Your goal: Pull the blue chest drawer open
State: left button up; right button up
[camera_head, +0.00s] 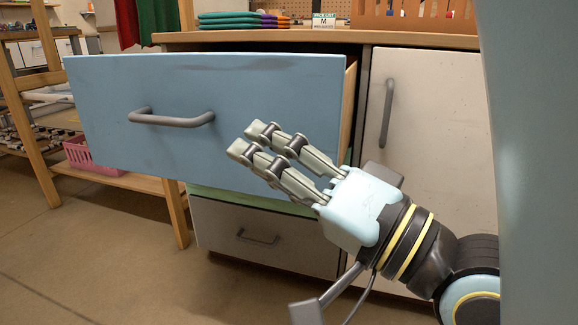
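The blue chest drawer (262,90) stands pulled out from the wooden-topped cabinet, and its side wall shows at the right of its front. Its grey bar handle (172,119) is in full view, with nothing holding it. My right gripper (280,224) is in front of the drawer's lower right part, right of and below the handle and apart from it. Its two long fingers point up and left, and its thumb is spread away downward. It is open and empty. My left gripper is not in view.
A green-edged drawer (250,201) and a white drawer (262,240) are below the blue one. A white cabinet door (420,150) is at the right. A wooden shelf with a pink basket (90,157) stands at the left. The floor at the lower left is clear.

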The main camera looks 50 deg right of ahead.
jog(key=shift+r+v, duration=0.15)
jog(key=shift+v, duration=0.55)
jog(key=shift+r+v, duration=0.15)
jog(key=shift+v, duration=0.5)
